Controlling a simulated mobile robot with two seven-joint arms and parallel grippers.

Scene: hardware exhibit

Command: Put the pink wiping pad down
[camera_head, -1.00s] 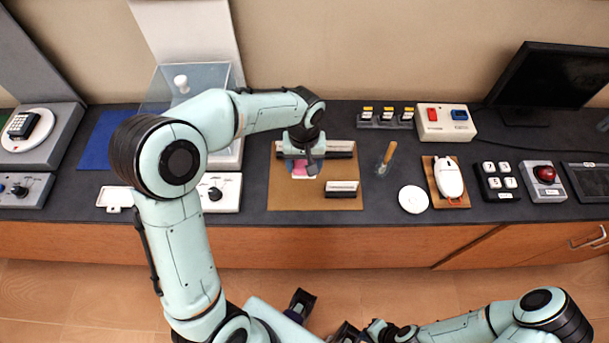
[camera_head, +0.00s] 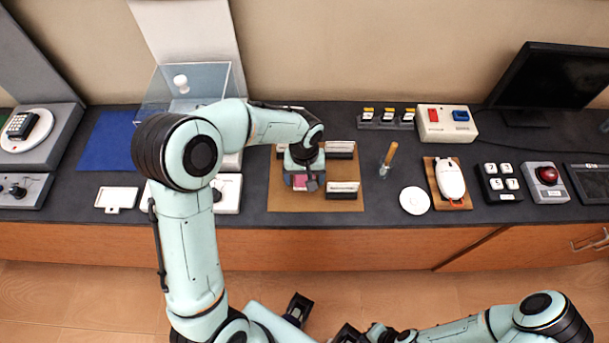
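The pink wiping pad (camera_head: 300,180) shows as a small pink patch between the dark fingers of my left gripper (camera_head: 303,182). The gripper appears shut on it, over the brown mat (camera_head: 283,203) on the counter. Most of the pad is hidden by the gripper, and I cannot tell whether it touches the mat. My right gripper (camera_head: 350,334) is at the bottom edge, far from the counter, partly cut off; its finger opening is not clear.
A wooden-handled tool (camera_head: 388,157) and white disc (camera_head: 414,200) lie right of the mat. A white tray (camera_head: 116,198) is at left.

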